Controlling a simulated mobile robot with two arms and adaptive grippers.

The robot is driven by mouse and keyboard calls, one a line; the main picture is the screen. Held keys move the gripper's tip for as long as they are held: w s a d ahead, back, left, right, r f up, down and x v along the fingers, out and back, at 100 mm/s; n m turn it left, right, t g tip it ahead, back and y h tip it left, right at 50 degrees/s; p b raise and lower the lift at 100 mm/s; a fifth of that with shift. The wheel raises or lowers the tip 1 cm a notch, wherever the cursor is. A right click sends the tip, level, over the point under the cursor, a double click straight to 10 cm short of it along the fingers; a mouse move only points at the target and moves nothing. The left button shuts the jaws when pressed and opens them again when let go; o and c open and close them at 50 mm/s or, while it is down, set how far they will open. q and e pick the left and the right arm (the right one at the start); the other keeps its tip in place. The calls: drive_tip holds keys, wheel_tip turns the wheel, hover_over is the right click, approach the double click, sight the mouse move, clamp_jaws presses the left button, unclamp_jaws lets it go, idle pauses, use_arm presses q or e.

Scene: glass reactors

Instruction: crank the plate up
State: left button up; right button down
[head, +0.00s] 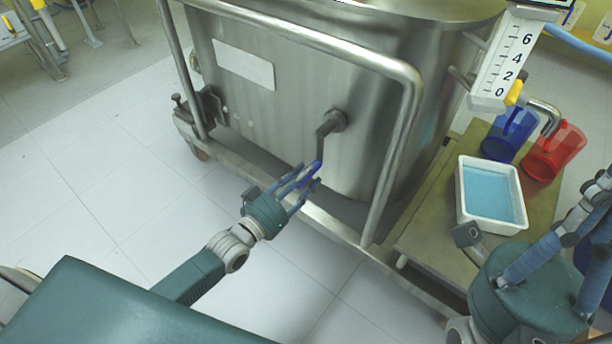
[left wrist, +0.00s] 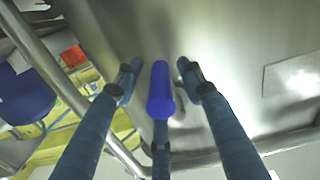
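The steel vessel (head: 290,80) carries a dark crank (head: 325,132) that bends downward to a blue handle (head: 313,172). My left gripper (head: 306,180) is at the handle with its fingers pointing at the vessel. In the left wrist view the blue handle (left wrist: 161,92) lies between the spread fingers, with a visible gap on each side. A white scale (head: 505,55) with numbers from 0 to 6 has a yellow pointer (head: 514,93) near 0. An olive platform (head: 420,235) is low beside the vessel; I cannot tell whether it is the plate. My right gripper (head: 530,225) is spread and empty at the lower right.
A white tray of blue liquid (head: 490,195) is on the platform. A blue jug (head: 508,135) and a red jug (head: 553,150) are behind it. A steel rail (head: 398,150) curves around the vessel front, right of the crank.

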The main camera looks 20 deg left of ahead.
use_arm(q)
drive_tip(key=shift+c, duration=0.5)
clamp_jaws()
drive_tip(key=shift+a, duration=0.1)
